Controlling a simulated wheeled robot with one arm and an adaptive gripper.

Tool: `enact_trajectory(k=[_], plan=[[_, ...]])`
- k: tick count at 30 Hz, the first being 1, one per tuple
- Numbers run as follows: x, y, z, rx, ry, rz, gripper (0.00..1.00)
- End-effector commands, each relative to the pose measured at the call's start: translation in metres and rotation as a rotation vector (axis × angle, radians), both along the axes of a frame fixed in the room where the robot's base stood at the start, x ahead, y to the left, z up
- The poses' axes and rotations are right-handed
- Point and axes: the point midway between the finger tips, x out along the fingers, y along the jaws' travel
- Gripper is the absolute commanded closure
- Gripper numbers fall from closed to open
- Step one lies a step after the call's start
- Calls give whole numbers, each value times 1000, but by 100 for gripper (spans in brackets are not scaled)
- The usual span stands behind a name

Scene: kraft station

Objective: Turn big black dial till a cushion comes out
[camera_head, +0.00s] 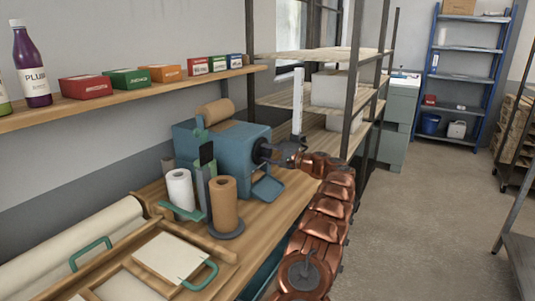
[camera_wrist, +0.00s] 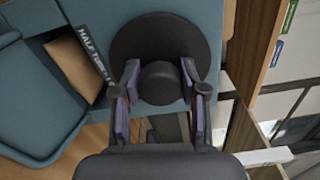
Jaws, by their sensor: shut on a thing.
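The big black dial (camera_head: 263,152) is on the right end of a blue machine (camera_head: 222,148). In the wrist view the dial (camera_wrist: 160,42) is a dark disc with a round hub in front. My gripper (camera_head: 278,153) reaches it from the right. In the wrist view my gripper (camera_wrist: 160,80) has one finger on each side of the hub and is shut on it. A tan piece of kraft paper (camera_wrist: 78,68) shows beside the machine's label, partly hidden. I cannot tell whether it is a cushion. A blue flap (camera_head: 268,188) sticks out below the dial.
A brown roll (camera_head: 212,112) lies on top of the machine. White (camera_head: 180,188) and brown (camera_head: 223,190) rolls stand in front of it on the wooden bench (camera_head: 285,205). A shelf (camera_head: 130,97) with small boxes runs above. A rack post (camera_head: 351,75) stands close behind my arm.

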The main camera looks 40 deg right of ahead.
Motion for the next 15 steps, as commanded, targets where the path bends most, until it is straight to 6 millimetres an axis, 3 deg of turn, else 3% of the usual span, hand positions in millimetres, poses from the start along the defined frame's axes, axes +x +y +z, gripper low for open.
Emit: enact_trajectory(k=[6,7,13,15], plan=[[1,1,-1,0,2,2,92],[1,1,-1,0,2,2,54],[1,1,0,-1,0,2,34],[1,1,0,-1,0,1,32]])
